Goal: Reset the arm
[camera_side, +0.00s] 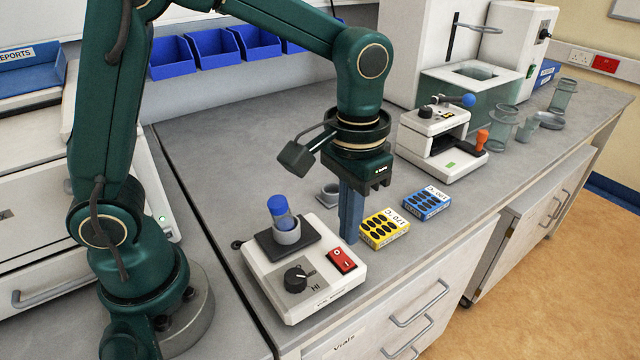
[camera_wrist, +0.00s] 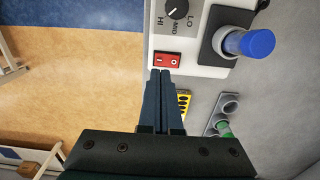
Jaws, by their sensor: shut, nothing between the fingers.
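My gripper (camera_side: 350,238) points straight down with its two fingers together and nothing between them. In the side view it is at the right edge of the white mixer (camera_side: 308,303), close to the red switch (camera_side: 342,260). In the wrist view the shut fingertips (camera_wrist: 162,72) lie just below the red switch (camera_wrist: 167,59). Whether they touch the mixer I cannot tell. A vial with a blue cap (camera_side: 277,202) stands upright in the mixer's round holder; the blue cap also shows in the wrist view (camera_wrist: 258,43). A black knob (camera_side: 295,278) is on the mixer's front.
A yellow box (camera_side: 384,229) and a blue box (camera_side: 427,203) lie right of my gripper. A small grey holder (camera_side: 329,194) sits behind it. A white device (camera_side: 433,130) and glassware (camera_side: 500,130) stand farther back. Bare bench (camera_side: 240,150) lies at the back left.

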